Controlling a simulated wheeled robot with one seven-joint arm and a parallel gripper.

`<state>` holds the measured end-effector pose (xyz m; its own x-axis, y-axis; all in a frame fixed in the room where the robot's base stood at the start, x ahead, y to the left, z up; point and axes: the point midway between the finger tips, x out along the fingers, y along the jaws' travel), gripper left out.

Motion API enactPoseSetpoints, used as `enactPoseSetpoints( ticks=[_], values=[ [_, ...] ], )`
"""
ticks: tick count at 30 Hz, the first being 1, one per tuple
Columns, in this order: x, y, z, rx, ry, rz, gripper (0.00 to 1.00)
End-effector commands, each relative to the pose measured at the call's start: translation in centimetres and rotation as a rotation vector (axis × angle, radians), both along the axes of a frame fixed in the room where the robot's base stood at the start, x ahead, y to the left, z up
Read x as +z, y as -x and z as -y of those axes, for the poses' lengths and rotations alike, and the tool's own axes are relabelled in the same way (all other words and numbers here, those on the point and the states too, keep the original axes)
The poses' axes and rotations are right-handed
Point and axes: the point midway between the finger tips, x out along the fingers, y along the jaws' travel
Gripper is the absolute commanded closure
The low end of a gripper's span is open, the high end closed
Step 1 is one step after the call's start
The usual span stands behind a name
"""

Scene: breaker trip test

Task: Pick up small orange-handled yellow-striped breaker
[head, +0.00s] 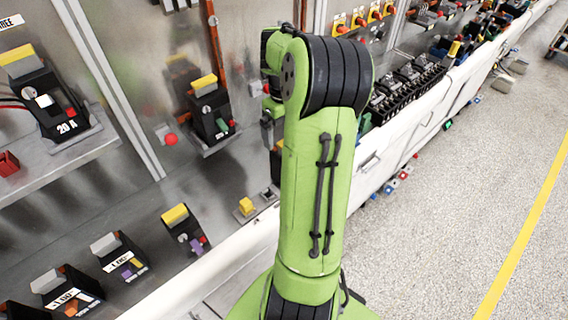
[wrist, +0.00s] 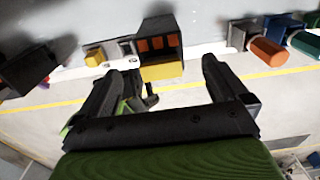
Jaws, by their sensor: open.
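In the wrist view, a small black breaker with orange parts in its face and a yellow stripe along its lower edge (wrist: 162,71) lies just beyond the gap between the fingers. My gripper (wrist: 170,78) is open, one finger on each side of the picture, with nothing held between them. I cannot tell how far the fingertips are from the breaker. In the head view my arm covers most of the gripper and the area around it, so this breaker cannot be made out clearly there.
A yellow block (wrist: 94,56) stands left of the breaker, and orange (wrist: 268,52) and blue-capped (wrist: 284,27) parts stand to the right. In the head view, black breakers with yellow tops (head: 209,110) sit on metal shelves. A row of black devices (head: 412,86) lines the white bench.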

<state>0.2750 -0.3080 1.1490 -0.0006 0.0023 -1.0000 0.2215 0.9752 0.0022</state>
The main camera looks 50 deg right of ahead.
Motion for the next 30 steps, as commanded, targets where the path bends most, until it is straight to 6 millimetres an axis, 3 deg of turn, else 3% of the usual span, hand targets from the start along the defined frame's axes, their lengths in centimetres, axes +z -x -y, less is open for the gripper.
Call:
enactPoseSetpoints(
  ticks=[12, 20, 30],
  values=[
    [-6.5, 0.5, -0.1, 0.001, -0.002, -0.001, 0.0],
    [-7.2, 0.4, -0.1, 0.001, 0.002, 0.002, 0.0],
    [-7.2, 0.4, -0.1, 0.002, 0.002, 0.001, 0.49]
  ],
)
